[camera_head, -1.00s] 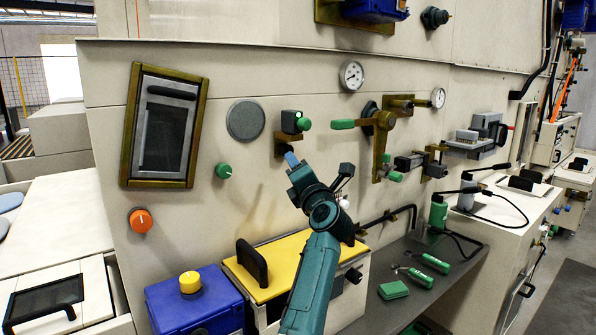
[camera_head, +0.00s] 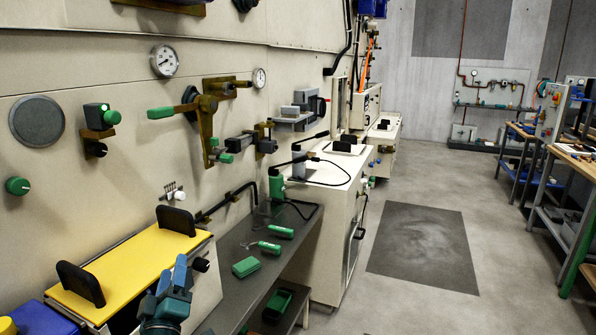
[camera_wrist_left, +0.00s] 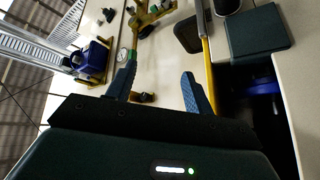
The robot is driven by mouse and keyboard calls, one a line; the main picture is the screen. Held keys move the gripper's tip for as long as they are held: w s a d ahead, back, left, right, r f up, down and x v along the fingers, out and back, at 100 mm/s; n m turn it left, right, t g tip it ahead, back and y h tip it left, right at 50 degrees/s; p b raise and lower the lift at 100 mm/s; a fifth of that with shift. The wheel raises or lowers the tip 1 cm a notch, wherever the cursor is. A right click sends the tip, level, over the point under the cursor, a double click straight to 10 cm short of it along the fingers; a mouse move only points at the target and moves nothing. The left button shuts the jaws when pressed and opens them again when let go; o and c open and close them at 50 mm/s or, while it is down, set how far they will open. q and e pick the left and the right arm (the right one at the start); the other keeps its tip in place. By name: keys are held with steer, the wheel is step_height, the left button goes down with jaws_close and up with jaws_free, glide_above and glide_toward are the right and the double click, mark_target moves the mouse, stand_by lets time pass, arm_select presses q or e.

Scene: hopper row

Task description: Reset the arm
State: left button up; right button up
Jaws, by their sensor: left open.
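My left gripper (camera_head: 173,275) shows low in the head view, in front of the yellow-topped box (camera_head: 140,262). Its blue fingers point upward in the picture. In the left wrist view the two blue fingers (camera_wrist_left: 157,78) stand apart with nothing between them. The gripper is open and empty. Most of the left arm is below the picture's edge. My right gripper is in neither view.
The machine wall carries a green-handled lever (camera_head: 172,111), a green knob (camera_head: 17,186) and a gauge (camera_head: 164,60). A dark shelf (camera_head: 229,270) bears a green block (camera_head: 246,267). Open floor (camera_head: 330,318) lies to the right.

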arm_select(q)
steer(key=s+d+f+m+g+h, duration=0.35)
steer(key=s+f+m, duration=0.2)
steer(key=f, duration=0.25)
steer(key=s+d+f+m+g+h, duration=0.2)
steer(key=s+d+f+m+h, duration=0.15)
steer(key=s+f, duration=0.35)
steer(key=s+d+f+m+g, duration=0.2)
steer(key=s+f+m+g, duration=0.3)
steer(key=s+f, duration=0.7)
steer(key=s+g, duration=0.1)
steer(key=s, duration=0.2)
steer(key=shift+s+d+y, duration=0.35)
steer(key=shift+d+y, duration=0.05)
